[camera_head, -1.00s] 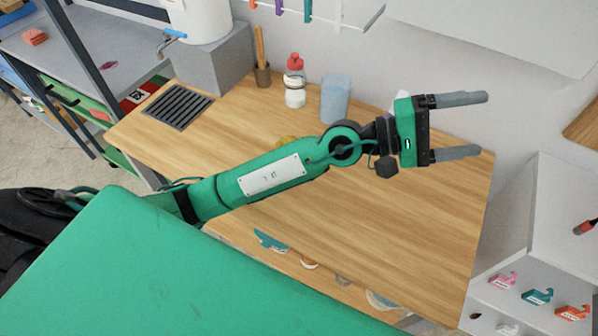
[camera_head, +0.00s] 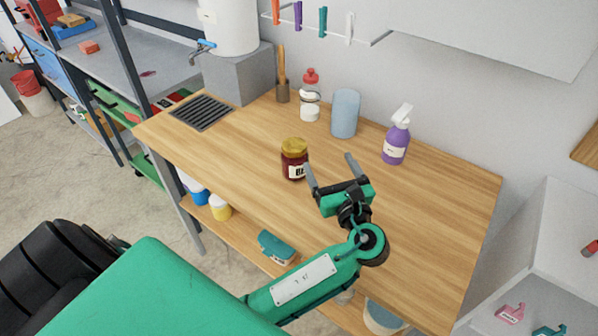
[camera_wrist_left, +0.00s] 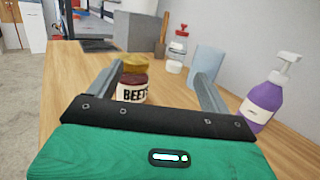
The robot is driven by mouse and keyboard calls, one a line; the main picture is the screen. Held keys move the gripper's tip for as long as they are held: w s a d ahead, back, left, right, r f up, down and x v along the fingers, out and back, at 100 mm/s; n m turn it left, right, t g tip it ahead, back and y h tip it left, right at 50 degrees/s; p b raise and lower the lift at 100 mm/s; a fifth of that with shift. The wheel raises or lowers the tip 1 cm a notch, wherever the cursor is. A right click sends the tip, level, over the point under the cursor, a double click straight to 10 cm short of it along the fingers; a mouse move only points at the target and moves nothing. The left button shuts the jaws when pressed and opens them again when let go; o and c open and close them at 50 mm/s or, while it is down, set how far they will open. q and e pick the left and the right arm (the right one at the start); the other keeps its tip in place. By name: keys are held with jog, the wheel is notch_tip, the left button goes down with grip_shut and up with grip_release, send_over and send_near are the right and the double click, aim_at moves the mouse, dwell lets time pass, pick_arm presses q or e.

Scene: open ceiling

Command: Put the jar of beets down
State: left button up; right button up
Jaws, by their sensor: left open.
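The jar of beets (camera_head: 294,160), dark red with a yellow lid and a white label, stands upright on the wooden table (camera_head: 420,220). It also shows in the left wrist view (camera_wrist_left: 132,80), its label reading BEETS, beyond the left finger. My left gripper (camera_head: 331,175) is open and empty over the table. Its fingers point toward the back, and the jar is just ahead and to the left of them in the head view. Whether a finger touches the jar I cannot tell. My right gripper is not in view.
A dark drain grate (camera_head: 202,112) is at the left end. The table's right part is clear.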

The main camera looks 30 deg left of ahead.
aim_at(294, 145)
pick_arm(q)
jog(key=s+f+g, duration=0.1)
jog(key=s+f+n+g, duration=0.1)
jog(key=f, duration=0.1)
jog(key=shift+s+a, duration=0.25)
jog(key=shift+a, duration=0.1)
jog(key=shift+a+f+n+g, duration=0.2)
jog(key=shift+a+n+g, duration=0.1)
jog(key=shift+g, duration=0.1)
jog(key=x, duration=0.8)
jog(key=shift+w+a+r+p, duration=0.15)
jog(key=shift+a+r+p, duration=0.15)
jog(key=shift+p, duration=0.1)
jog(key=p+x, duration=0.1)
jog(key=x, duration=0.3)
jog(key=shift+a, duration=0.25)
jog(key=shift+w, duration=0.1)
jog(key=shift+r, duration=0.1)
jog(key=c, duration=1.6)
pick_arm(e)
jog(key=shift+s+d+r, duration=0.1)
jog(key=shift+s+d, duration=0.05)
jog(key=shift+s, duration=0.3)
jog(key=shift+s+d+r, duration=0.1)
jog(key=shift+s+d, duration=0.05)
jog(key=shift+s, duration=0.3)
